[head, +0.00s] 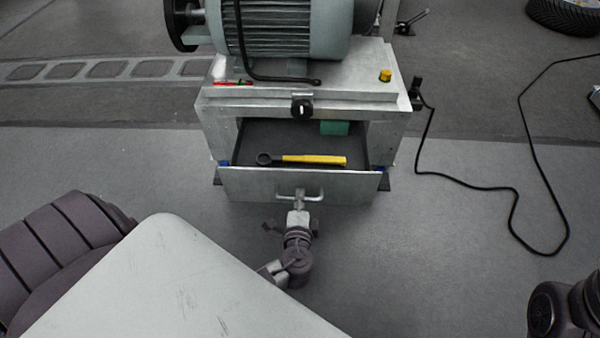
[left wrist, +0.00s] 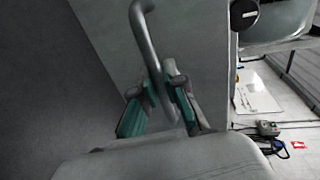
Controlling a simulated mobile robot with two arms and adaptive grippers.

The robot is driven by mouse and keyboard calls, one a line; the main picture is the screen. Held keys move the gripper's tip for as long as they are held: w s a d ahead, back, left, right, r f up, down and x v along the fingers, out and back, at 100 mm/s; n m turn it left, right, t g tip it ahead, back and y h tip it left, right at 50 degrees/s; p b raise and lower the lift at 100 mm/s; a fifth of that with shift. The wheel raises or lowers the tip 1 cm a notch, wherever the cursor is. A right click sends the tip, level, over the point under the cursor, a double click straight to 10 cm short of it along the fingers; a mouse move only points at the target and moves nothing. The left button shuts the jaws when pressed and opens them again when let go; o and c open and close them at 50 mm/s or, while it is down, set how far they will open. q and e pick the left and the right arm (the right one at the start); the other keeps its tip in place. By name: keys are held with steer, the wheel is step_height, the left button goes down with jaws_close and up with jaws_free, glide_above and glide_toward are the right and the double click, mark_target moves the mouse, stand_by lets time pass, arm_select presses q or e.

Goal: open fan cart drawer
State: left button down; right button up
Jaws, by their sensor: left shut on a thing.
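The fan cart (head: 305,105) stands ahead of me with a motor on top. Its drawer (head: 245,183) is pulled out towards me, and its inside shows. A yellow-handled wrench (head: 312,159) and a green item (head: 334,128) lie in it. My left gripper (head: 299,206) is at the middle of the drawer front, shut on the bar handle (head: 318,193). In the left wrist view, the teal-padded fingers of the gripper (left wrist: 165,100) sit on both sides of the handle bar (left wrist: 149,45). My right gripper does not show.
The grey motor (head: 285,35) sits on the cart top near a small yellow item (head: 385,76). A black cable (head: 515,190) loops over the floor to the right. A tyre (head: 565,15) lies at the far right. The floor beside the cart is mostly clear.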

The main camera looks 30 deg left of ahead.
arm_select(q)
steer(key=c, duration=1.2)
jaws_free()
steer(key=v, duration=1.2)
